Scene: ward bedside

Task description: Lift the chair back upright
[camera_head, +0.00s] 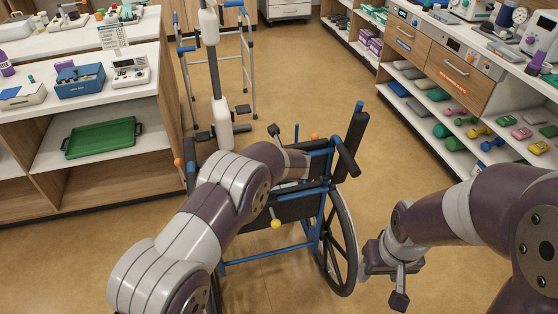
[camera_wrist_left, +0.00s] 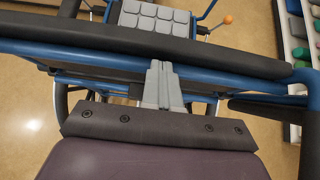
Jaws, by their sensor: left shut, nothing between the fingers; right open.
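The chair is a wheelchair (camera_head: 300,208) with a blue frame and black panels, in the middle of the head view. A large wheel (camera_head: 352,240) shows on its right side. My left arm covers much of it, so I cannot tell how far it is tilted. In the left wrist view, my left gripper (camera_wrist_left: 164,72) is shut and empty at a blue frame tube (camera_wrist_left: 225,80) with a black padded bar (camera_wrist_left: 220,54) beyond it. Whether it touches the tube is unclear. My right gripper (camera_head: 387,278) is open and empty, right of the wheel and apart from it.
A walking frame (camera_head: 253,75) stands behind the wheelchair. A shelf unit with a green tray (camera_head: 100,138) is at the left. Shelves (camera_head: 445,125) with dumbbells and drawers line the right. Bare floor (camera_head: 395,155) lies between the wheelchair and the right shelves.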

